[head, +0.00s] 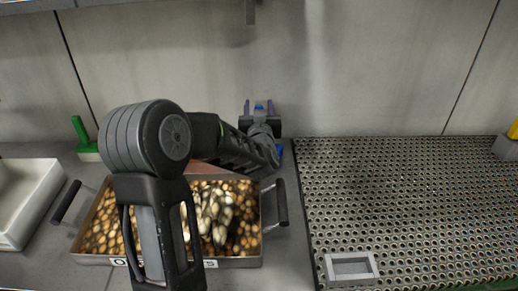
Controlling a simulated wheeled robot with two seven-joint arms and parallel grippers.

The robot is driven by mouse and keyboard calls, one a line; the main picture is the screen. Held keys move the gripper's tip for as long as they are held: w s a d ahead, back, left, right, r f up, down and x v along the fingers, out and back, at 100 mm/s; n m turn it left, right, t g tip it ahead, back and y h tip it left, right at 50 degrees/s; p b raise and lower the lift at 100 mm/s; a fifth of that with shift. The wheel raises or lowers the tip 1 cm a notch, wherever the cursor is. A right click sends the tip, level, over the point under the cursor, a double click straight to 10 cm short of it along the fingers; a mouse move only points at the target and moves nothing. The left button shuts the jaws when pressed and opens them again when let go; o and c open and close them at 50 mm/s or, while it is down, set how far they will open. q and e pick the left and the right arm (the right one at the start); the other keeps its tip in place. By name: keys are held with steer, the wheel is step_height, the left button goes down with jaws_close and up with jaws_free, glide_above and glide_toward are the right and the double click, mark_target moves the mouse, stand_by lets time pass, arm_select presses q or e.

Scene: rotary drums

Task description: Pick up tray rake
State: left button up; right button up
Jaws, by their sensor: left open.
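I cannot tell for sure which thing is the tray rake. A tool with an upright green handle (79,130) and a pale base stands at the back left, near the wall. Another tool with a yellow handle (514,130) and a grey base is cut off at the right edge. My left gripper (260,105) is open beyond the metal tray, pointing toward the back wall. Small blue parts show between and beside its fingers; I cannot tell what they belong to. My left arm hides part of the tray. My right gripper is out of view.
A metal tray (98,258) with black side handles holds many brown and pale pieces. A white bin (50,195) is at the left. A perforated metal surface (410,200) fills the right, mostly clear, with a grey rectangular frame (350,268) at its front.

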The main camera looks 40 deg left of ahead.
arm_select(q)
jaws_close()
stand_by(0.5)
